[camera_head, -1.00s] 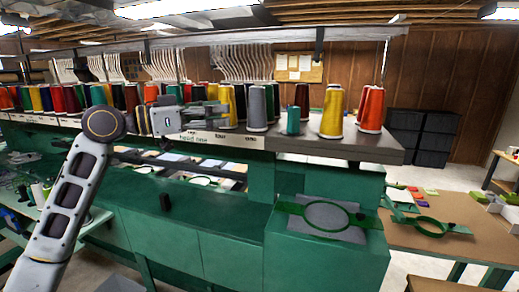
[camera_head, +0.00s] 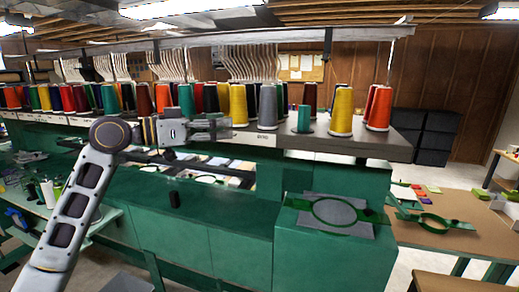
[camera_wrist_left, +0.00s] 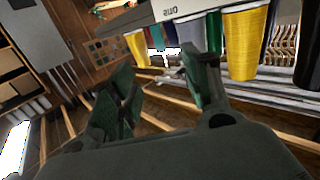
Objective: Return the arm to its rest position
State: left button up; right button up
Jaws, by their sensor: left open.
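My left arm comes in from the left in the head view. My left gripper (camera_head: 222,129) is open and empty, pointing right, in front of the thread shelf's front edge and just below the row of spools. In the left wrist view its two dark green fingers (camera_wrist_left: 160,82) stand apart with nothing between them. Yellow (camera_head: 238,104), grey (camera_head: 268,107) and teal (camera_head: 302,119) spools stand upright close by on the shelf. A yellow spool (camera_wrist_left: 240,45) also shows beyond the fingers in the wrist view. My right gripper is not in view.
The grey shelf (camera_head: 350,143) runs across above a green machine body (camera_head: 330,255). A hoop (camera_head: 336,212) lies on its top. A brown table (camera_head: 470,235) with another green hoop (camera_head: 434,223) stands at the right. Black bins (camera_head: 437,138) stand at the back.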

pick_arm(q)
jog(key=s+f+n+y, duration=0.2)
jog(key=f+y, duration=0.1)
jog(key=f, duration=0.9)
jog(key=s+a+f+n+y, duration=0.1)
jog(key=s+f+y, duration=0.1)
jog(key=f, duration=1)
jog(key=s+f+n+y, duration=0.2)
jog(key=f+y, duration=0.1)
jog(key=f, duration=0.9)
jog(key=s+a+f+n+g+y, duration=0.2)
jog(key=s+a+f+n+y, duration=0.3)
jog(key=s+f, duration=0.55)
jog(key=s+a+f+g+y, duration=0.25)
jog(key=s+a+f, duration=0.35)
jog(key=s+f, duration=0.4)
jog(key=s+a+f+g, duration=0.1)
jog(key=s+f, duration=0.1)
jog(key=f, duration=1.4)
jog(key=s+f, duration=0.2)
jog(key=f, duration=1.4)
jog(key=s+a+f, duration=0.2)
jog(key=s+f, duration=0.7)
jog(key=s, duration=0.1)
jog(key=s+a+f+g, duration=0.1)
jog(key=s+a+f, duration=0.2)
jog(key=s+f, duration=0.7)
jog(key=shift+s+a+f, duration=0.2)
jog(key=shift+s+f, duration=0.1)
jog(key=shift+s, duration=0.4)
